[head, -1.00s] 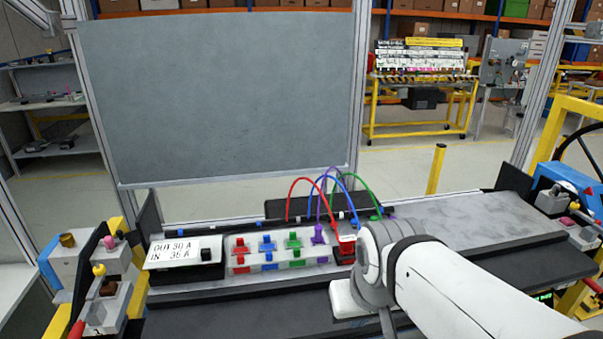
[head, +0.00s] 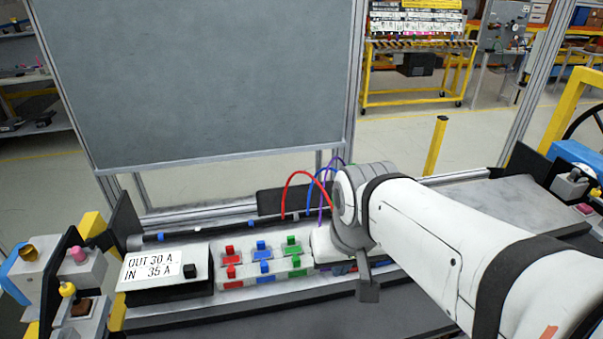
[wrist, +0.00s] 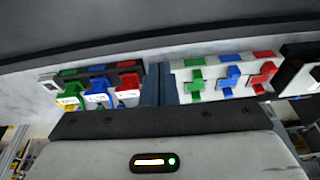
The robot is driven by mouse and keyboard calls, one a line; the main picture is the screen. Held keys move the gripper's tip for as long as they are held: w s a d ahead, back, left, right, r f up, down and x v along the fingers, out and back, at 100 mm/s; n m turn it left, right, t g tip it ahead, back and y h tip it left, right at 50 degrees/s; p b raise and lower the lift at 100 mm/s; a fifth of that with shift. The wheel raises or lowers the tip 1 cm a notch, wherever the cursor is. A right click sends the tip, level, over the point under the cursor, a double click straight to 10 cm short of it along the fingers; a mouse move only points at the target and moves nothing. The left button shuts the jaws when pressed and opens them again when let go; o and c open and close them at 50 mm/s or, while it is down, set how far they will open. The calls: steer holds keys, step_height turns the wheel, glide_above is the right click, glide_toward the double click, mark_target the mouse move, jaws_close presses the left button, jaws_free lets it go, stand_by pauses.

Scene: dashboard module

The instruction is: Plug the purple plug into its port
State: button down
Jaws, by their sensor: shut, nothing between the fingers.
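The purple plug is hidden by my arm and gripper in the head view, and I cannot make it out in the wrist view. Part of the purple cable (head: 322,208) arches up beside my wrist. The port block (head: 262,265) has red, blue and green plugs and sockets in rows; its right end is covered by my gripper. In the wrist view the block's coloured row (wrist: 228,78) lies right of my fingers. My gripper (wrist: 161,84) is shut and empty, its fingers between that row and a second block (wrist: 100,86) with plugs.
A meter box (head: 165,273) reading OUT 30 A, IN 35 A stands left of the port block. Red (head: 297,177) and blue cables arch close to my wrist. A large grey board (head: 200,85) stands behind.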

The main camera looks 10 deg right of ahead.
steer(key=w+r+m+g+p, duration=0.1)
steer(key=w+m, duration=0.1)
steer(key=w, duration=0.2)
steer(key=w+r+m+g+p, duration=0.1)
steer(key=w+m, duration=0.1)
steer(key=w, duration=0.2)
steer(key=w+r+m+p, duration=0.1)
steer(key=w+r+m, duration=0.1)
steer(key=w, duration=0.2)
steer(key=shift+w+d+r+g, duration=0.15)
steer(key=shift+w+g, duration=0.1)
steer(key=shift+g, duration=0.15)
steer(key=shift+w, duration=0.35)
steer(key=shift+w+m, duration=0.15)
steer(key=shift+m, duration=0.15)
steer(key=shift+f, duration=0.4)
step_height(320, 180, down, 5)
steer(key=b, duration=0.4)
steer(key=shift+f+b, duration=0.2)
steer(key=shift+b, duration=0.1)
steer(key=shift+f, duration=0.25)
